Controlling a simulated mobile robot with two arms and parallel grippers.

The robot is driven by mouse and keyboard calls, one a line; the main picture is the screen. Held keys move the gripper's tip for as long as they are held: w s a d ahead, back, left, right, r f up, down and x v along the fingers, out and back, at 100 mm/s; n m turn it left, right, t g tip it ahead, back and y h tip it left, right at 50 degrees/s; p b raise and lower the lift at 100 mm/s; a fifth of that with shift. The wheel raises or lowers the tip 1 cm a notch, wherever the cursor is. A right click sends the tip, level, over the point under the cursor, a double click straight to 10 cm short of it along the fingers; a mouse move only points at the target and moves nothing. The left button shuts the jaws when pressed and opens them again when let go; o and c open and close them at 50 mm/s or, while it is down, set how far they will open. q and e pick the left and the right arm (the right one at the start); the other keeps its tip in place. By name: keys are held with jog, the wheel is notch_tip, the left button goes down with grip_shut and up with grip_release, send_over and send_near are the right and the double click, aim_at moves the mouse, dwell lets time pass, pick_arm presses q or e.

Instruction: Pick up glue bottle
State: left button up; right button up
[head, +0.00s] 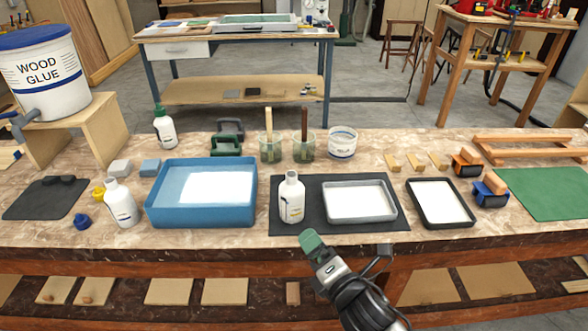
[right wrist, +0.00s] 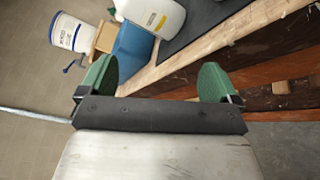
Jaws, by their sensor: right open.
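A white glue bottle (head: 291,203) stands upright on a dark mat (head: 330,221) in the middle of the bench. A second white bottle (head: 121,205) stands at the left beside the blue tray, and a third with a green cap (head: 165,130) stands behind that tray. My right gripper (head: 312,243) has green fingertips and is at the bench's front edge, in front of the middle bottle and apart from it. In the right wrist view its fingers (right wrist: 157,80) are spread with nothing between them, and a white bottle (right wrist: 152,14) shows beyond them. My left gripper is not in view.
A blue tray (head: 160,207) is left of the middle bottle. A grey tray (head: 333,216) is close on its right, and a black tray (head: 432,222) is farther right. Brush pots (head: 271,152) stand behind. A wood glue bucket (head: 48,80) stands at far left.

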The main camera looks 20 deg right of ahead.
aim_at(299, 202)
jog(key=w+r+n+p, duration=0.1)
jog(key=n, duration=0.3)
jog(key=w+d+r+n+y+p, duration=0.1)
jog(key=n, duration=0.4)
jog(key=w+r+n+p, duration=0.1)
jog(key=w+n, duration=0.1)
jog(key=n, duration=0.2)
jog(key=shift+d+r+n+t+y, duration=0.15)
jog(key=shift+r+n+t+y, duration=0.15)
jog(key=shift+r+n+t, duration=0.1)
jog(key=p+x, duration=0.1)
jog(key=x, duration=0.5)
jog(key=shift+f, duration=0.1)
jog(key=x, duration=0.4)
jog(key=shift+w+f+p, duration=0.2)
jog(key=shift+p, duration=0.15)
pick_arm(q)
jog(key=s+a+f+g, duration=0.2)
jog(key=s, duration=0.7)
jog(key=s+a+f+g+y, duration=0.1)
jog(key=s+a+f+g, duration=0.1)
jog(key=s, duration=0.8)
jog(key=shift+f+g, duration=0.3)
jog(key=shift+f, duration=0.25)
pick_arm(e)
jog(key=c, duration=1.1)
